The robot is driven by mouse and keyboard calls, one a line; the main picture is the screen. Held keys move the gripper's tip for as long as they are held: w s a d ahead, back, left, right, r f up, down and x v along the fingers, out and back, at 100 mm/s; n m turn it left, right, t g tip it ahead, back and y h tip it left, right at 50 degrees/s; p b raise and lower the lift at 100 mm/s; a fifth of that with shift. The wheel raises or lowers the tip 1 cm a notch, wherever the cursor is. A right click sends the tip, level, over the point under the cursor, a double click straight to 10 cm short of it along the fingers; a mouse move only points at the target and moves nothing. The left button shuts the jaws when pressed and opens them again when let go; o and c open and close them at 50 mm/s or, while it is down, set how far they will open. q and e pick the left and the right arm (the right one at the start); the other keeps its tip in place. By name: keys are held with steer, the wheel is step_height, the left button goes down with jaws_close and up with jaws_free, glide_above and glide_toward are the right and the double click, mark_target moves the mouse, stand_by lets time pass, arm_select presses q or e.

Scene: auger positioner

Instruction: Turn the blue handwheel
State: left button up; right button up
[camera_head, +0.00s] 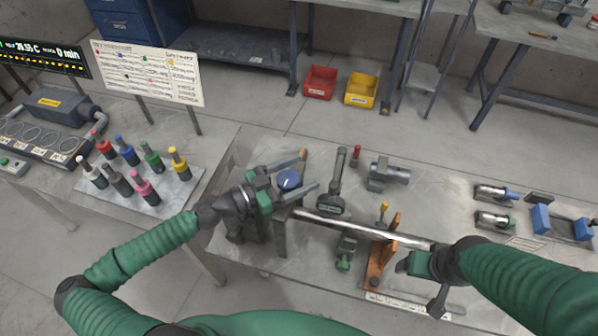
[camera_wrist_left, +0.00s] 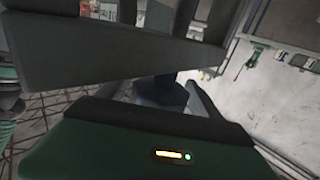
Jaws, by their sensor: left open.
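The blue handwheel (camera_head: 289,179) is a small round blue knob at the left end of the table-mounted rig. My left gripper (camera_head: 308,171) is open, with one finger on the far side of the handwheel and one on the near side. Whether either finger touches it, I cannot tell. In the left wrist view a dark blue round part (camera_wrist_left: 160,92) shows between the dark gripper parts, partly hidden. My right gripper (camera_head: 420,262) is by the right end of a silver rod (camera_head: 365,230); its jaws are not clear.
An orange-brown bracket (camera_head: 384,255) stands by the rod. A black upright tool (camera_head: 335,185) and a grey clamp (camera_head: 387,174) stand behind it. Several coloured bottles (camera_head: 130,170) are on the left table. Red (camera_head: 320,83) and yellow (camera_head: 361,90) bins are on the floor.

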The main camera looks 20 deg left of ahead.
mark_target(288, 175)
arm_select(q)
steer(key=shift+a, duration=0.25)
steer(key=c, duration=0.4)
steer(key=shift+s+d+r, duration=0.1)
steer(key=shift+d, duration=0.05)
steer(key=c, duration=1)
steer(key=shift+o, duration=0.2)
steer(key=shift+n+t+y, duration=0.3)
steer(key=shift+t, duration=0.1)
